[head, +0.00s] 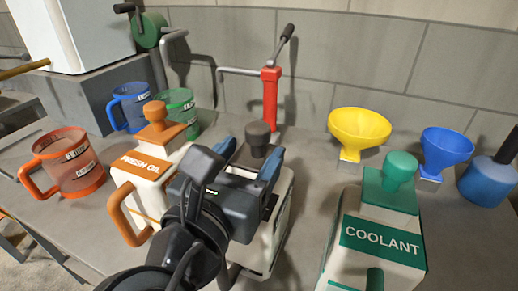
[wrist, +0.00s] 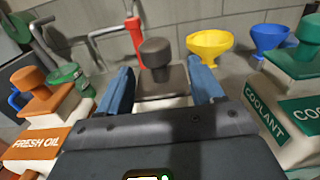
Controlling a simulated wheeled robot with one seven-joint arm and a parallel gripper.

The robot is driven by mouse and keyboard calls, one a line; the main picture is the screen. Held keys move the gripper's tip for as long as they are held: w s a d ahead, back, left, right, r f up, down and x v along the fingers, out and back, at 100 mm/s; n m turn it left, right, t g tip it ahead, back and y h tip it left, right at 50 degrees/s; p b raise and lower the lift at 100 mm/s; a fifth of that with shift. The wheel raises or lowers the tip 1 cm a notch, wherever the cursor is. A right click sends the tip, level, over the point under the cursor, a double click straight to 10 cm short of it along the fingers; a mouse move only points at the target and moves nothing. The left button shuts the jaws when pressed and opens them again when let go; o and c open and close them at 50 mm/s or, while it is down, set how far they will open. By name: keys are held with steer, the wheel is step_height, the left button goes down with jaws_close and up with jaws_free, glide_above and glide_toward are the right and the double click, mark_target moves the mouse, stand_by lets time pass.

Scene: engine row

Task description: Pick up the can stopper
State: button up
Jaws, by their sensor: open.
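The dark grey can stopper (head: 257,138) sits on top of the middle can (head: 276,233), which has a dark top and a white body. In the wrist view the stopper (wrist: 155,56) stands upright, a little beyond my fingertips and roughly between their lines. My gripper (head: 246,157) is open, its two blue fingers spread to either side of the can's dark top. In the wrist view my gripper (wrist: 163,80) is empty between its fingers. My arm and gripper hide much of the middle can in the head view.
A fresh oil can (head: 155,170) with an orange stopper stands at left, a coolant can (head: 380,240) with a green stopper at right. Orange (head: 70,165), blue (head: 130,105) and green jugs, a red pump (head: 270,95), yellow (head: 360,130) and blue (head: 446,150) funnels stand around.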

mark_target(253, 151)
steer(key=x, duration=0.4)
steer(key=shift+w+a+f, duration=0.1)
steer(key=shift+w+f, duration=0.05)
steer(key=shift+f, duration=0.05)
steer(key=c, duration=1.1)
